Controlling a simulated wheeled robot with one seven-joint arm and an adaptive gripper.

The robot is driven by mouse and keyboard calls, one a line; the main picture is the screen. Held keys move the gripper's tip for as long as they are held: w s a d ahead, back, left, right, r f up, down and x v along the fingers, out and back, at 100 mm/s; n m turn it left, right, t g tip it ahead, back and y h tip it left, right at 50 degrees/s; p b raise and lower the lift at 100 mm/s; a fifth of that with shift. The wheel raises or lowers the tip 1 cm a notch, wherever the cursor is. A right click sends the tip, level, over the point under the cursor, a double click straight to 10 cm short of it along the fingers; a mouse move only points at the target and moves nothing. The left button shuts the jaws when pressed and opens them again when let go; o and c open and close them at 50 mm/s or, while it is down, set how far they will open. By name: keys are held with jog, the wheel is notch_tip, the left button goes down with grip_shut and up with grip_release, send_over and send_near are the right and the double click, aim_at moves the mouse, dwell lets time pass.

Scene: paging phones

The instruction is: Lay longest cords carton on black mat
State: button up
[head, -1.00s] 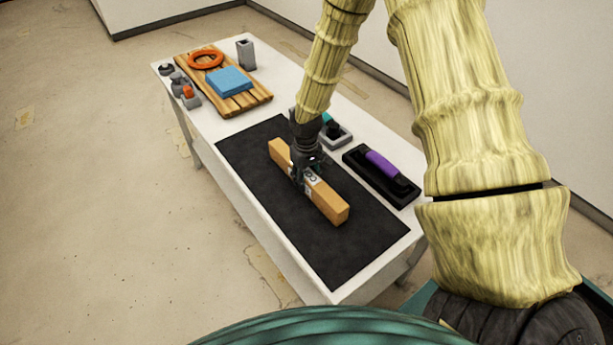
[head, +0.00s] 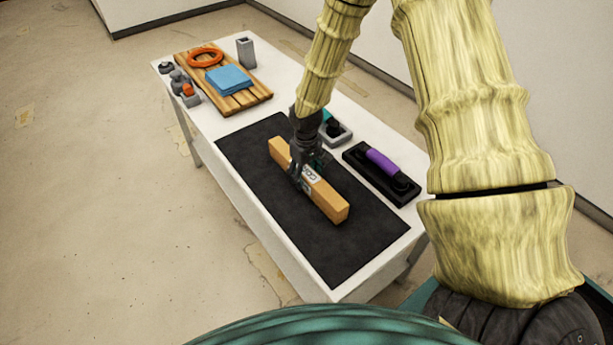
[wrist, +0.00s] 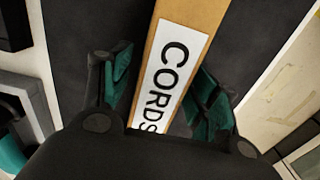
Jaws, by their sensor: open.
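The long tan cords carton (head: 327,201) lies flat on the black mat (head: 349,255), roughly along its middle. Its white label reading CORDS faces up in the wrist view (wrist: 170,75). My gripper (head: 303,180) is just over the carton's middle. In the wrist view my gripper (wrist: 160,85) is open, with one green-padded finger on each side of the carton and gaps between pads and carton. Whether the fingertips still reach below the carton's top is hard to tell.
A black handset base with a purple handset (head: 383,163) and a grey device (head: 338,134) stand right of the mat. At the far end are a wooden board (head: 249,101), a blue block (head: 229,80), an orange ring (head: 205,58) and a grey holder (head: 246,53).

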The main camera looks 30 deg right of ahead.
aim_at(306, 170)
jog(key=shift+r+b, duration=1.35)
jog(key=shift+r, duration=4.2)
